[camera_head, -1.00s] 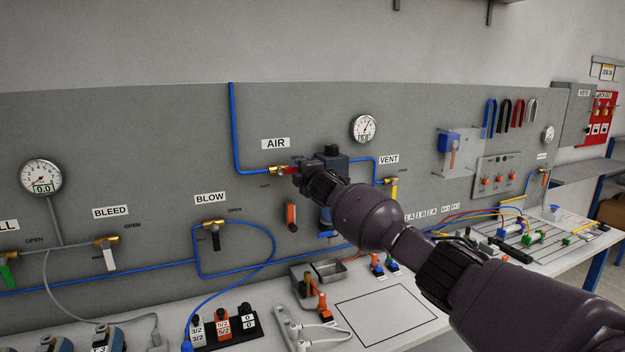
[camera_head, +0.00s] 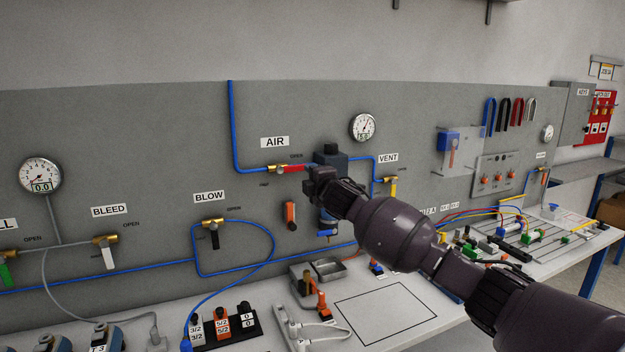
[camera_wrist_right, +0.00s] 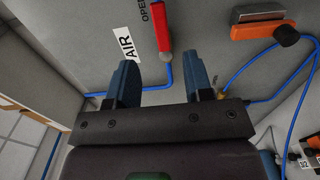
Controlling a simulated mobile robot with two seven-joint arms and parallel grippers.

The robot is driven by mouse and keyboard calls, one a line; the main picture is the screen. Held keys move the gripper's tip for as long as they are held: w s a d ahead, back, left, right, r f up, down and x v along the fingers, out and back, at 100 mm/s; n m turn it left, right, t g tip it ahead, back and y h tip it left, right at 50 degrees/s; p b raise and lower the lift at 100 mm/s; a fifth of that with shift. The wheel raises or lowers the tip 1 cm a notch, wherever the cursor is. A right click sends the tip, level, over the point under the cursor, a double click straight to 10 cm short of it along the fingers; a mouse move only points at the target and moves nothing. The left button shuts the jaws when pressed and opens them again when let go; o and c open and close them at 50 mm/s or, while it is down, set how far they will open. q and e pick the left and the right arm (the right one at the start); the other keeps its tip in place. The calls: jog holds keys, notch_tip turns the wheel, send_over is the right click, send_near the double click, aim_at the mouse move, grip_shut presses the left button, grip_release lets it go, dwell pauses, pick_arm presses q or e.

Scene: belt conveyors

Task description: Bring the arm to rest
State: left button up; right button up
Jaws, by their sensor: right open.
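My right arm (camera_head: 395,232) reaches in from the right in the head view. Its gripper (camera_head: 314,181) is in front of the panel, just right of and below the red handle of the AIR valve (camera_head: 292,168). In the right wrist view the gripper (camera_wrist_right: 161,77) is open, with its two blue fingers apart and nothing between them. There the red handle (camera_wrist_right: 163,28) lies beyond the fingertips, next to the AIR label (camera_wrist_right: 126,44). The handle lies along the pipe in the head view. My left gripper is not in view.
The grey panel (camera_head: 150,130) carries the BLOW valve (camera_head: 213,223), the VENT valve (camera_head: 388,182), gauges and blue tubing. An orange-handled part (camera_head: 290,215) is close below the gripper. Metal trays (camera_head: 328,268) and several fittings crowd the bench. Open air lies in front of the panel.

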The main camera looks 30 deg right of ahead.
dwell(0.6)
jog(key=s+a+r+m+t+y, duration=0.1)
jog(key=s+a+r+m+y, duration=0.15)
jog(key=a, duration=0.35)
jog(key=s+a+f+m+y, duration=0.1)
jog(key=s+a+f, duration=0.15)
jog(key=f, duration=0.25)
jog(key=s+a+f+m+g+y, duration=0.1)
jog(key=s+a+f+m, duration=0.15)
jog(key=f, duration=0.25)
jog(key=s+a+f+y, duration=0.1)
jog(key=s+f, duration=0.3)
jog(key=f, duration=0.1)
jog(key=s+d+f+m+g+h, duration=0.1)
jog(key=s+f+m, duration=0.4)
jog(key=s+f, duration=1)
jog(key=s+d+f+m+g+h, duration=0.1)
jog(key=s+f+m+g+h, duration=0.2)
jog(key=s+f, duration=1.2)
jog(key=s+m+g, duration=0.2)
jog(key=s, duration=0.4)
jog(key=shift+d+f+m+h, duration=0.15)
jog(key=shift+d+m+h, duration=0.15)
jog(key=shift+d+h, duration=0.05)
